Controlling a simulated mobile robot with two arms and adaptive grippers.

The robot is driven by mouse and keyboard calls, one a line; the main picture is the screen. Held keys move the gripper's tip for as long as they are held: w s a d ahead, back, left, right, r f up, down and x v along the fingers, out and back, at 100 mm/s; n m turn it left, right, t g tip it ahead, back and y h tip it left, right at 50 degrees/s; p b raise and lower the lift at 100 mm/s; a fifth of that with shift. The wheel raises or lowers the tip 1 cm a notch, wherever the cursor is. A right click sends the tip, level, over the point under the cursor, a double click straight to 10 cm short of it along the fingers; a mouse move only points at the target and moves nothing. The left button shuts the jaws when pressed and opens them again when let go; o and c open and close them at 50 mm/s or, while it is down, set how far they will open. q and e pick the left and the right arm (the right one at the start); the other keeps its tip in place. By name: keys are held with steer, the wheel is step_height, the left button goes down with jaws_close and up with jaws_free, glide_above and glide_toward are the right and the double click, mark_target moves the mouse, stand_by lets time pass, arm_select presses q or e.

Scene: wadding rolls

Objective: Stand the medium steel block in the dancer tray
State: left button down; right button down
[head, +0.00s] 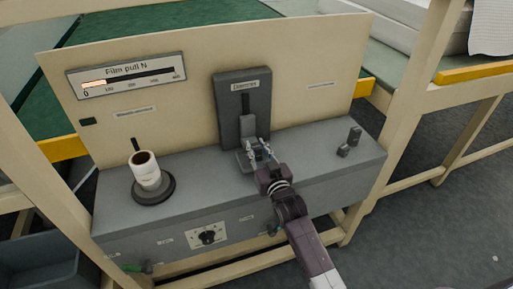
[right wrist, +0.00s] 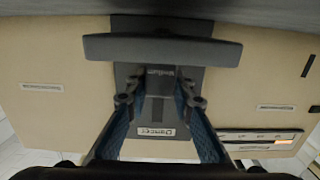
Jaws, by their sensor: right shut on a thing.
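My right gripper (head: 260,152) is over the bench at the dancer, shut on the medium steel block. A dark wide bar, seemingly the tray (right wrist: 110,47), is close to the block in the right wrist view. I cannot tell whether they touch. My left gripper is not in view.
Two small dark blocks (head: 349,142) stand at the bench's right end. A white roll (head: 147,172) stands on a round dark base (head: 154,194) at the left. The "Film pull N" gauge (head: 126,76) is on the upright back panel. The grey bench top (head: 310,145) is clear between dancer and blocks.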

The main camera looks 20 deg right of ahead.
steer(key=c, duration=1.7)
jaws_free()
steer(key=shift+f, duration=0.1)
steer(key=shift+o, duration=0.2)
steer(key=shift+s, duration=0.1)
steer(key=s, duration=1.1)
steer(key=shift+s+d+r, duration=0.2)
steer(key=shift+s+r, duration=0.2)
steer(key=shift+r, duration=0.05)
steer(key=shift+f, duration=0.1)
